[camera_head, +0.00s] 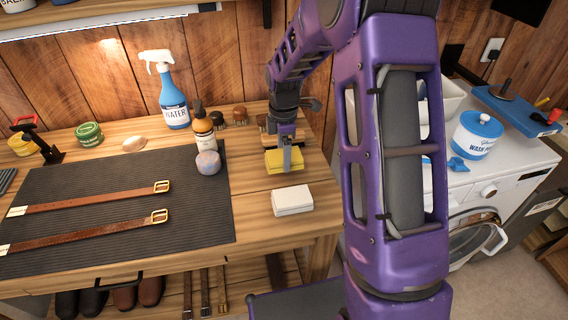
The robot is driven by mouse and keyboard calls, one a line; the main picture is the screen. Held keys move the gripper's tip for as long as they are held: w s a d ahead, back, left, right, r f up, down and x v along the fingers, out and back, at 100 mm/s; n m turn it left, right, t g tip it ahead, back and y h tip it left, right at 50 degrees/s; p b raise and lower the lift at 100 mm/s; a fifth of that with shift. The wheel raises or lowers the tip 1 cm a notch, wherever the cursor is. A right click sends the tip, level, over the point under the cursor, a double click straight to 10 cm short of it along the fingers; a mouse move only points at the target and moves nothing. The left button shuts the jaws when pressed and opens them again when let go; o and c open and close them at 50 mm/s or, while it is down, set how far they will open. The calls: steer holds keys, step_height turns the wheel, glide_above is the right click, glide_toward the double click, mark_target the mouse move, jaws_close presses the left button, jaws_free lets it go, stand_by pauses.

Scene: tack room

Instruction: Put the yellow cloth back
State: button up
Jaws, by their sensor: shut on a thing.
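A folded yellow cloth (272,161) is at the right side of the wooden workbench, behind a folded white cloth (292,201). My gripper (286,160) points down over the yellow cloth and is shut on it. One grey finger shows against the near side of the cloth; the other finger is hidden. I cannot tell whether the cloth touches the bench or is slightly lifted.
Several brushes (239,115), a brown-and-white bottle (203,130) and a round sponge-like thing (208,162) stand left of my gripper. A blue spray bottle (173,100) is farther back. Two belts (90,198) lie on a dark mat (120,255). A washing machine (500,185) stands right.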

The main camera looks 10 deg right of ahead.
steer(key=shift+f, duration=1.65)
steer(key=shift+f, duration=0.2)
steer(key=o, duration=1.6)
steer(key=shift+c, duration=0.2)
steer(key=shift+r, duration=0.15)
step_height(320, 180, up, 12)
steer(key=shift+r+p, duration=0.1)
steer(key=shift+p, duration=0.35)
